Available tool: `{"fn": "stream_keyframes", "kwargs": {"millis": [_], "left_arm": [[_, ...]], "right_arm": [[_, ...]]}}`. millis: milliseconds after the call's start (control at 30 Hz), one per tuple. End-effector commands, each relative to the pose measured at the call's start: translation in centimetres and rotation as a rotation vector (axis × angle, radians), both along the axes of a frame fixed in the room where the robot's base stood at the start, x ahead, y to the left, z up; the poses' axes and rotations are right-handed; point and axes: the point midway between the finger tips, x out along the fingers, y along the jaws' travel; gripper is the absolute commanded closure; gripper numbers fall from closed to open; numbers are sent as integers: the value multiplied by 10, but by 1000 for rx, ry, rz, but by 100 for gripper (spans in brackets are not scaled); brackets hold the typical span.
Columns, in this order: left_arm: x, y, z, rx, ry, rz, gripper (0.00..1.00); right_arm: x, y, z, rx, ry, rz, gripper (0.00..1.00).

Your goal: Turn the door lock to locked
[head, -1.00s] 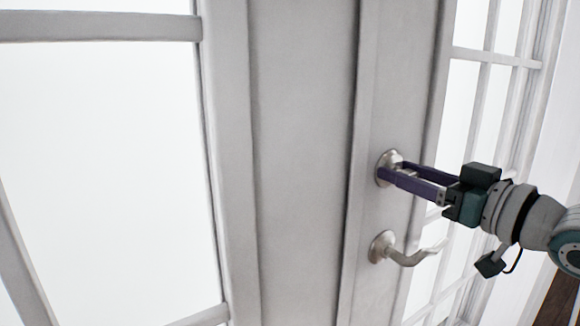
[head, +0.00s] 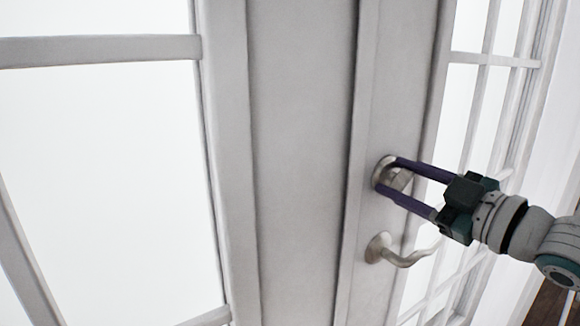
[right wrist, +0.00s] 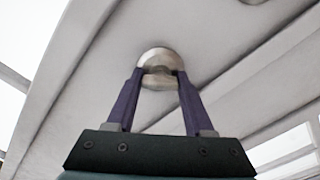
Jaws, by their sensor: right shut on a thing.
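The door lock (head: 386,174) is a round metal plate with a small thumb-turn, set on the white door (head: 385,110) above the lever handle. My right gripper (head: 389,175) has its purple fingers on either side of the thumb-turn and is shut on it. In the right wrist view the fingertips (right wrist: 160,78) meet the lock (right wrist: 158,58) from both sides; the thumb-turn is partly hidden between them. My left gripper is in neither view.
A curved metal lever handle (head: 400,256) sticks out to the right just below the lock, close under my right gripper. Glass panes with white bars (head: 490,58) flank the door on both sides.

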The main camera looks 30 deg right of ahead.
Motion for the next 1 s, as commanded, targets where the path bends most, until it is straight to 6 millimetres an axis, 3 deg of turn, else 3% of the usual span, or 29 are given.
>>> {"fn": "stream_keyframes", "kwargs": {"millis": [600,1000], "left_arm": [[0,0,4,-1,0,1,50],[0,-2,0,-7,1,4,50]], "right_arm": [[0,1,-1,-573,-53,0,100],[0,1,-2,-821,-76,0,100]]}}
